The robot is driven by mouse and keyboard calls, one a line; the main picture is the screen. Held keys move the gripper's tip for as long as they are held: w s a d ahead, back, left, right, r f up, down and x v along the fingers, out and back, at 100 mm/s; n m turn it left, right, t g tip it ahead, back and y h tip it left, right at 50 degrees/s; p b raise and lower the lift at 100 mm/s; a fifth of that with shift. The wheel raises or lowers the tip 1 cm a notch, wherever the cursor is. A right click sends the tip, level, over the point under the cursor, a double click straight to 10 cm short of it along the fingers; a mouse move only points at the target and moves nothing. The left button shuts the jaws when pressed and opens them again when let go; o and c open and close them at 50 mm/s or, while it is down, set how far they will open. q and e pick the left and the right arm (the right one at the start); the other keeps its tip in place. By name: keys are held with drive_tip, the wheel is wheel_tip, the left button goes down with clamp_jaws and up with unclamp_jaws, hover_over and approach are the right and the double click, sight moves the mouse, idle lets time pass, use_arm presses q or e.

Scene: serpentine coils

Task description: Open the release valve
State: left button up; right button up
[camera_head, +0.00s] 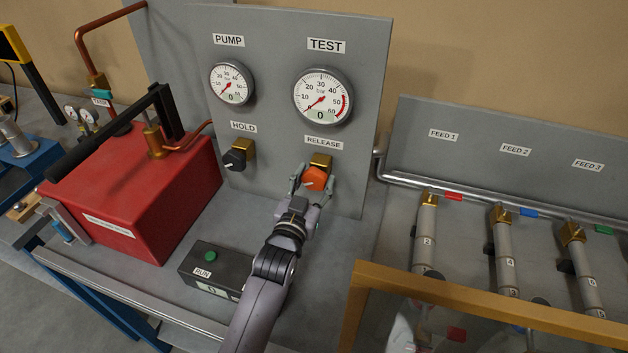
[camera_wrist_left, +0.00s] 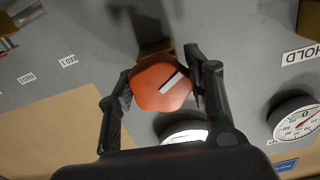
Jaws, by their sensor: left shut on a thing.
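The release valve has an orange-red knob (camera_head: 315,179) on a brass body (camera_head: 321,160) under the RELEASE label on the grey panel (camera_head: 275,70). My left gripper (camera_head: 311,184) is shut on this knob, with one finger on each side. In the left wrist view the knob (camera_wrist_left: 162,87) shows a white pointer line, seen at a slant, between the two fingers (camera_wrist_left: 160,85). The TEST gauge (camera_head: 323,96) above reads 0, as does the PUMP gauge (camera_head: 231,83). My right gripper does not show clearly in either view.
The black HOLD knob (camera_head: 236,158) is left of the release valve. A black box with a green RUN button (camera_head: 210,256) stands in front. A red tank (camera_head: 135,190) is at left. Feed tubes (camera_head: 503,245) and an orange-yellow rail (camera_head: 480,308) are at right.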

use_arm(q)
drive_tip(key=o, duration=1.1)
drive_tip(key=shift+o, duration=0.2)
drive_tip(key=v, duration=1.2)
